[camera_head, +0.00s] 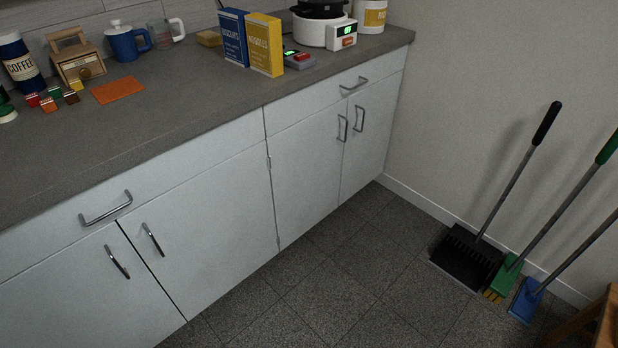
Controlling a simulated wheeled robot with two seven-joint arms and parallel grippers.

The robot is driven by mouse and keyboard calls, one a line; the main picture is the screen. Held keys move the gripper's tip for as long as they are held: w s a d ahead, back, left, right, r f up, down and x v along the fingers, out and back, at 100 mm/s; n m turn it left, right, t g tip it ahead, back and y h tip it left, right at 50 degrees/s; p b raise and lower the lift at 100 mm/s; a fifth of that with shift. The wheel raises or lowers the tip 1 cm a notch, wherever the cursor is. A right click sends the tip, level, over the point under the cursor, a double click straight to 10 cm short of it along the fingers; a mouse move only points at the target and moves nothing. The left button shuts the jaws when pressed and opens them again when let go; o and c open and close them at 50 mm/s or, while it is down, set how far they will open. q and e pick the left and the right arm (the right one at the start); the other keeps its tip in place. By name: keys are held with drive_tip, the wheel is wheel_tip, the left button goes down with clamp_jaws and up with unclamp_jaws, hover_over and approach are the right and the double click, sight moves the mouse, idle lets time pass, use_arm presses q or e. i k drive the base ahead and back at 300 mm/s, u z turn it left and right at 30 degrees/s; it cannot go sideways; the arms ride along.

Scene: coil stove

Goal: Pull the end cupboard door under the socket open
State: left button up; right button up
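The end cupboard door (371,150) is the narrow pale panel at the far right of the cupboard row, beside the wall. It is shut. Its upright metal bar handle (359,119) is near its left edge, close to the handle (342,128) of the neighbouring door (306,170), which is also shut. A shut drawer (335,101) with a horizontal handle (354,83) is above both doors. No socket shows in this view. Neither of my grippers is in view.
A broom-like tool (468,256) and other long-handled tools lean at the right wall. A wooden piece (606,322) is at lower right. Floor before the doors is clear.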

sight(305, 157)
drive_tip(key=z, duration=0.1)
drive_tip(key=i, duration=1.9)
drive_tip(key=u, duration=0.35)
